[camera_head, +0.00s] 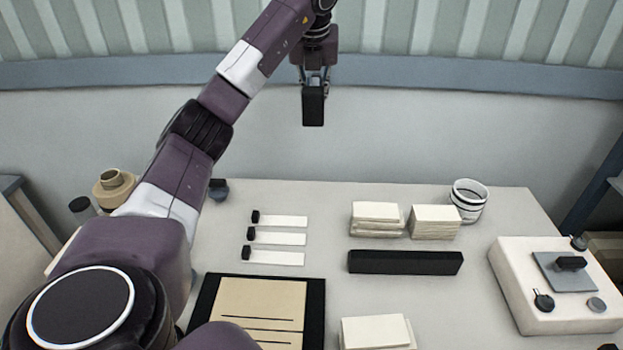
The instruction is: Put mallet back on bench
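My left gripper (313,82) hangs in the air beyond the far edge of the bench (330,215), in front of the grey wall. Its fingers are closed around the top of a dark upright block (313,108), which appears to be the mallet or part of it; its full shape cannot be told. The block touches nothing below it. No other mallet is clearly visible on the bench. My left arm covers the bench's left part. My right gripper is not in view.
A long black bar (405,262), paper stacks (377,219) and a white cup (468,201) stand right of centre. A cream device (555,285) fills the right end. White strips (278,238) and a black-framed board (262,300) lie left of centre. Bare bench shows between them.

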